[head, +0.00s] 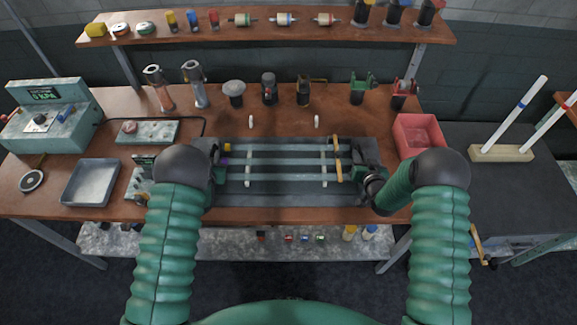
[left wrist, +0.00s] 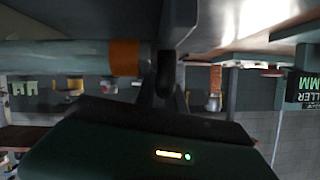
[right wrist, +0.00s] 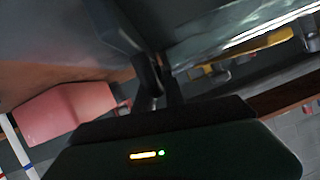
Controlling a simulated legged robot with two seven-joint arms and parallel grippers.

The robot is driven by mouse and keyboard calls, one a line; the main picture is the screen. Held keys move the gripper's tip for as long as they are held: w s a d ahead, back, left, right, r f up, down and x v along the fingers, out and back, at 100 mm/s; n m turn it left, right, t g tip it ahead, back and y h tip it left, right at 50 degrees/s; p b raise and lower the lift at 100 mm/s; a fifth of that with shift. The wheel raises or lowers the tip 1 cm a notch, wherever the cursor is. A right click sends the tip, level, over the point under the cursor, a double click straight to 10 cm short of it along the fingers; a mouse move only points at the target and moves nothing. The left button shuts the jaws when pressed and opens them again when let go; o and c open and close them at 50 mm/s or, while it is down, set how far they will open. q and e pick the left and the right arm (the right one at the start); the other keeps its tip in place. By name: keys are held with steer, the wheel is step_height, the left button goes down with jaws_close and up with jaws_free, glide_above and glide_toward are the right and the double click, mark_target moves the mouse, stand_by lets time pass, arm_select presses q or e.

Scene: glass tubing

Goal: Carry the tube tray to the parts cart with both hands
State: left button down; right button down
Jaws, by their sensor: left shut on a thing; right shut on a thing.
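The tube tray (head: 290,200), wide, shallow and dark grey, is over the middle of the brown bench and holds several pale glass tubes (head: 285,162) lying lengthwise. My left gripper (head: 217,165) is shut on its left end, partly hidden by my forearm. My right gripper (head: 366,180) is shut on its right end. The tray's grey underside or wall fills the top of the left wrist view (left wrist: 90,18) and right wrist view (right wrist: 60,35). I cannot tell whether it touches the bench. The parts cart (head: 465,190), dark-topped, stands right of the bench.
On the cart, a pale rack (head: 500,153) holds upright tubes at the back; its front is clear. A red bin (head: 420,135) stands at the bench's right end. A grey pan (head: 91,183) lies at left. Several tools line the back, below a shelf (head: 270,35).

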arm_select(q)
steer(key=shift+r, duration=0.1)
stand_by(0.7)
